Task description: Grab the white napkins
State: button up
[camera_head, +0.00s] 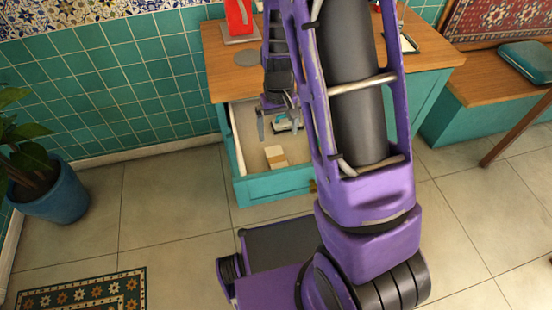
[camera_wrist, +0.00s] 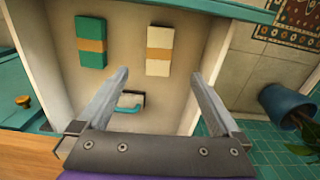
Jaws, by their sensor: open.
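The white napkins (camera_wrist: 159,50) are a white bundle with a tan band, lying in the open drawer. In the head view they (camera_head: 276,156) show as a small pale block near the drawer's front. My gripper (camera_wrist: 160,78) is open and empty, with its two fingers spread over the drawer. In the wrist view the napkins lie beyond the fingertips, roughly between them and apart from them. In the head view my gripper (camera_head: 280,120) is behind the white napkins, towards the cabinet.
A teal bundle with a tan band (camera_wrist: 92,42) lies beside the white one. A small teal-handled object (camera_wrist: 131,100) lies between the fingers in the wrist view. The drawer walls (camera_wrist: 52,70) enclose them. The wooden cabinet top (camera_head: 430,60) overhangs behind; a potted plant (camera_head: 50,190) stands left.

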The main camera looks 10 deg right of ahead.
aim_at(278, 162)
notch_tip(278, 162, down, 14)
jog(key=b, duration=0.2)
jog(key=shift+b, duration=0.3)
jog(key=c, duration=1.4)
